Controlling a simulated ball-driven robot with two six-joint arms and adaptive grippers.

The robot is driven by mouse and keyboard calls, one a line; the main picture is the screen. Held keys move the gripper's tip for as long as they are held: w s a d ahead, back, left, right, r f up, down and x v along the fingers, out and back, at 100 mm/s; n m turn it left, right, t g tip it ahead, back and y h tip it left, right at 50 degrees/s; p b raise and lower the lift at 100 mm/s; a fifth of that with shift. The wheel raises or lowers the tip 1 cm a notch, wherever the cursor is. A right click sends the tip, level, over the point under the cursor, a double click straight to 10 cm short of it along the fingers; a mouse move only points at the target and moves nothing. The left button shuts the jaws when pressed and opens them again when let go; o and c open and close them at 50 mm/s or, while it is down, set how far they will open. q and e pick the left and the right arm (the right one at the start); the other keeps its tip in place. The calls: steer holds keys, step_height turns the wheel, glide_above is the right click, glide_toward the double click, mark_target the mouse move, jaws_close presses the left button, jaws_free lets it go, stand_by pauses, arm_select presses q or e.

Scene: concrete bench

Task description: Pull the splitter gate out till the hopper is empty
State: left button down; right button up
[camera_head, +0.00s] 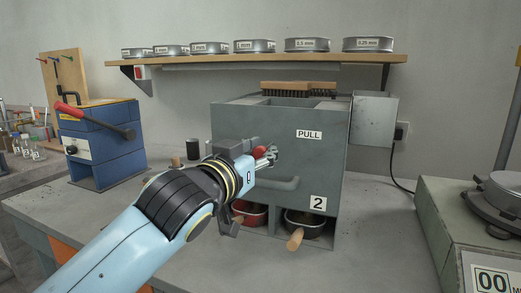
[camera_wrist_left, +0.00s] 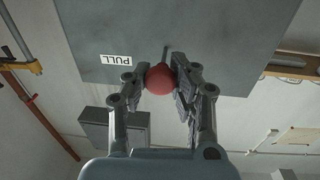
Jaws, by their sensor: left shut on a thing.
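The grey splitter (camera_head: 320,165) stands on the bench, with a PULL label on its front and an open hopper (camera_head: 290,101) on top. The gate's red ball knob (camera_head: 259,152) sticks out of the front on a thin rod. My left gripper (camera_head: 266,156) is shut on the knob. In the left wrist view the left gripper (camera_wrist_left: 160,82) has its fingers on both sides of the red knob (camera_wrist_left: 158,80). Two pans, one red (camera_head: 250,213) and one dark (camera_head: 305,222), sit in the openings below. The hopper's contents are hidden. My right gripper is not in view.
A brush (camera_head: 298,86) lies across the splitter's top. A blue machine with a lever (camera_head: 100,145) stands at left, and a scale (camera_head: 490,220) at right. A shelf of sieves (camera_head: 255,60) hangs behind.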

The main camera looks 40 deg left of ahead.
arm_select(q)
steer(key=shift+w, duration=0.2)
steer(key=c, duration=1)
jaws_free()
steer(key=shift+s, duration=0.1)
steer(key=shift+c, duration=0.2)
steer(key=shift+s, duration=0.15)
steer(key=s+d, duration=0.1)
steer(key=s, duration=1)
steer(key=shift+s+d, duration=0.25)
steer(key=shift+d, duration=0.1)
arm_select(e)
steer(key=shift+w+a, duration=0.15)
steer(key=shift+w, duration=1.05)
